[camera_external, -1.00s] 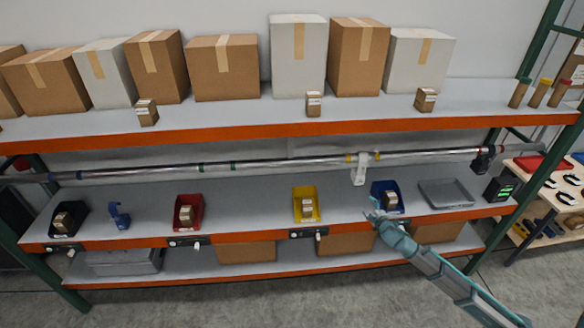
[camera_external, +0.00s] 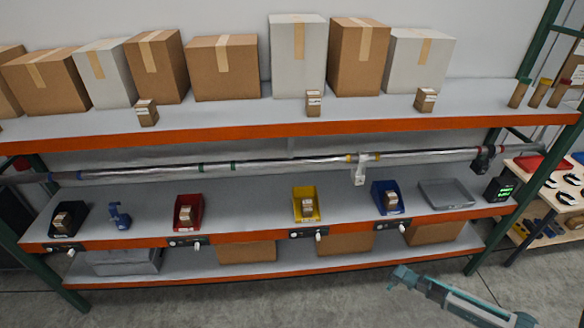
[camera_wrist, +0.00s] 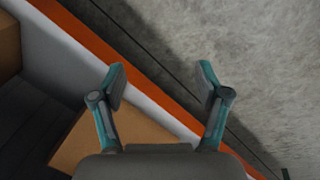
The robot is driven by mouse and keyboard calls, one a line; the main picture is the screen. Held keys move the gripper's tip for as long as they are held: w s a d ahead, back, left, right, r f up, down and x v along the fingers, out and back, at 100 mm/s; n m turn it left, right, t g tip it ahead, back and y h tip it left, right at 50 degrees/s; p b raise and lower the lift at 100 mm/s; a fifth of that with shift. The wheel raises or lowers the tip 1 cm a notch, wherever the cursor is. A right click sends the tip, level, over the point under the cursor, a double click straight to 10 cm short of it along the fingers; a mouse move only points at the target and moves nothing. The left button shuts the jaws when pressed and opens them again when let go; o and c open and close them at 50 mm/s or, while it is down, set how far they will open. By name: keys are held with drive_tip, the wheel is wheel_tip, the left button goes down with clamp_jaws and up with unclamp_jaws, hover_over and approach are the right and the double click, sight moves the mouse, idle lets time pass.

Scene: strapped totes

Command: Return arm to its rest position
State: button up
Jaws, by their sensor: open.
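My gripper (camera_external: 396,276) is at the lower right in the external view, in front of the shelf and below the middle shelf's edge. In the wrist view my gripper (camera_wrist: 162,85) shows two teal and grey fingers spread apart with nothing between them. Past the fingers lie the orange shelf edge (camera_wrist: 92,42) and grey concrete floor (camera_wrist: 240,35). A brown carton (camera_wrist: 110,140) shows below the edge between the fingers.
The middle shelf holds a black tote (camera_external: 66,231), red tote (camera_external: 183,226), yellow tote (camera_external: 304,216) and blue tote (camera_external: 382,207), each with a small box. Large cartons (camera_external: 223,68) stand on top. Front floor is clear.

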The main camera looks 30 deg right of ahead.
drive_tip(key=s+d+f+m+g+p, duration=0.1)
drive_tip(key=s+d+f+g, duration=0.2)
drive_tip(key=s, duration=0.9)
drive_tip(key=s+d+f+m+g+y, duration=0.1)
drive_tip(key=s+d+f, duration=0.4)
drive_tip(key=s, duration=0.8)
drive_tip(key=s+d+f+m+g+y+p, duration=0.1)
drive_tip(key=s+d+f+m+g, duration=0.2)
drive_tip(key=s+f, duration=0.6)
drive_tip(key=s+d+g, duration=0.1)
drive_tip(key=s+d, duration=0.1)
drive_tip(key=s, duration=0.2)
drive_tip(key=shift+g+p, duration=0.3)
drive_tip(key=shift+g, duration=0.1)
